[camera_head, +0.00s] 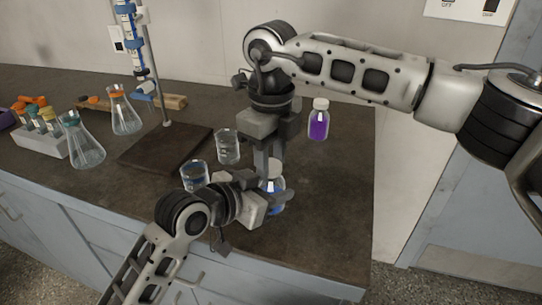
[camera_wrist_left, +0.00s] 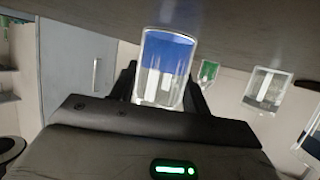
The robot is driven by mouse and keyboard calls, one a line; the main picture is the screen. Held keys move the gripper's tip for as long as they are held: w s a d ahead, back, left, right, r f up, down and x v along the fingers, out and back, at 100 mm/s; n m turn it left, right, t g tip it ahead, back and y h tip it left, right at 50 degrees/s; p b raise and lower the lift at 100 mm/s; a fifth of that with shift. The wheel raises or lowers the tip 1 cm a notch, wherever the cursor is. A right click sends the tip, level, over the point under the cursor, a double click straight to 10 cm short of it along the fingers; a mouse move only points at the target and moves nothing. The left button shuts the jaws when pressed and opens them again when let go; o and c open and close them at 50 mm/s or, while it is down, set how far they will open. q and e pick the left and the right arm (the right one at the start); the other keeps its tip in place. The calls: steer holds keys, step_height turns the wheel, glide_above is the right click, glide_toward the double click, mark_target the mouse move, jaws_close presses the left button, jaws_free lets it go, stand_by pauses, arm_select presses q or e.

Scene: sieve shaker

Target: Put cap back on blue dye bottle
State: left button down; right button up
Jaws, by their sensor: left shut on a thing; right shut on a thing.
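The blue dye bottle (camera_head: 278,207) stands near the front edge of the dark counter, partly hidden by my grippers. In the left wrist view the bottle (camera_wrist_left: 166,62) is clear, with blue liquid, and sits between the dark fingers of my left gripper (camera_wrist_left: 165,95). My left gripper (camera_head: 268,194) is shut on the bottle from the left. My right gripper (camera_head: 268,170) points straight down over the bottle's top and is shut on the cap. The cap is mostly hidden by the fingers, and I cannot tell whether it is seated on the neck.
A purple bottle (camera_head: 319,123) with a white cap stands behind to the right. Two beakers (camera_head: 228,147) (camera_head: 194,177) stand left of my grippers. A burette stand (camera_head: 168,150), flasks (camera_head: 83,146) and a vial rack (camera_head: 42,144) are farther left. The counter's right end is clear.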

steer(key=m, duration=0.3)
steer(key=shift+m, duration=0.4)
steer(key=o, duration=1.1)
steer(key=shift+r, duration=2.3)
steer(key=shift+c, duration=0.6)
